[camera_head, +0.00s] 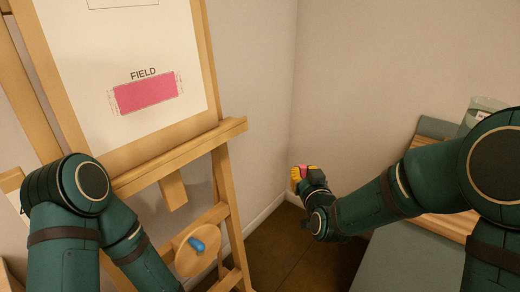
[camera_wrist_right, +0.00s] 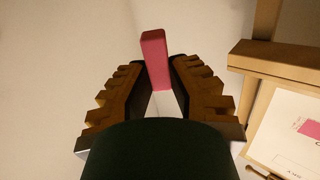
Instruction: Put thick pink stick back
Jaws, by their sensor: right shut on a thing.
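A thick pink stick (camera_wrist_right: 154,58) stands out between the brown toothed fingers of my right gripper (camera_wrist_right: 156,68) in the right wrist view. The gripper is shut on it. In the head view, my right gripper (camera_head: 303,173) is in mid-air right of the easel, in front of the wall corner, with only a small bit of pink between its yellowish fingers. My left arm comes in at the left, but its gripper is out of view. The place the stick came from cannot be made out.
A wooden easel (camera_head: 229,188) holds a white sheet (camera_head: 126,52) with a pink-filled rectangle (camera_head: 146,93) marked FIELD. A round wooden disc (camera_head: 187,262) with a blue piece (camera_head: 197,244) is low on the easel. A grey-green table (camera_head: 395,265) with a wooden surface (camera_head: 449,224) is at right, partly behind my arm.

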